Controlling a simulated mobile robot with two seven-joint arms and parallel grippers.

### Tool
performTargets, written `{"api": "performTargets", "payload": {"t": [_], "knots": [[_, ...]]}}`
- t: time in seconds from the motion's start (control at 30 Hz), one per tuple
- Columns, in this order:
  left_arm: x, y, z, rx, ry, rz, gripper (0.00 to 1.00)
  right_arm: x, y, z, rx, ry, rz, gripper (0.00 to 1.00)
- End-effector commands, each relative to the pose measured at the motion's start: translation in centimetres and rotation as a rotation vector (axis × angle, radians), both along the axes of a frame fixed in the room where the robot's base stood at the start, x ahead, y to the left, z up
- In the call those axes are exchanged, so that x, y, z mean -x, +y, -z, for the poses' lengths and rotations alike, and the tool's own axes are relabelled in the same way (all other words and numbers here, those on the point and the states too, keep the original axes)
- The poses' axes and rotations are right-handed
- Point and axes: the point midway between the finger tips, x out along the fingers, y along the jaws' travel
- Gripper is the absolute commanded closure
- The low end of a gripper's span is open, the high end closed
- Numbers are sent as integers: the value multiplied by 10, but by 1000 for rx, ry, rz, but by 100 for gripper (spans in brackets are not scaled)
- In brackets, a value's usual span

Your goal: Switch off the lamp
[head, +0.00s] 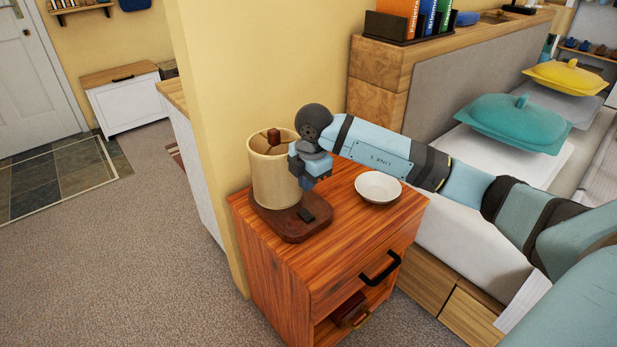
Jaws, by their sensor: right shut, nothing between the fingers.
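The lamp has a beige cylindrical shade (270,178) and a dark wooden base (285,222). It stands upright on the nightstand (330,250). A small black switch (306,214) sits on the front right of the base. My right gripper (318,182) is shut and empty, pointing down beside the right side of the shade and above the switch. I cannot tell whether it touches the shade. The shade shows no clear glow. My left gripper is not in view.
A white bowl (378,187) stands on the nightstand, under my right forearm. The wall corner (215,120) is close on the left. A bed with a teal lidded dish (513,125) and a yellow one (568,76) is on the right. Carpet (120,240) at left is clear.

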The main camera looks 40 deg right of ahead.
Motion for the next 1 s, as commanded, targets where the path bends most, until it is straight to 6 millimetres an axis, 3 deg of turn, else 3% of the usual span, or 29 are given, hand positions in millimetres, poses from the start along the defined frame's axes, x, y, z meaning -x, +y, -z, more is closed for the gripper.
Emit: {"api": "performTargets", "payload": {"t": [0.03,0.1,0.4,0.87,1.0], "knots": [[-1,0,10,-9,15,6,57,-1,0,18,-1,4,1,100],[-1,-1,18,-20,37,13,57,-3,1,32,-2,3,1,100],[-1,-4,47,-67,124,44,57,-9,1,78,0,1,0,100],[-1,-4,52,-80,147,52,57,-10,1,85,-1,0,0,100],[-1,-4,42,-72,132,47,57,-12,2,86,-2,2,0,100]]}}
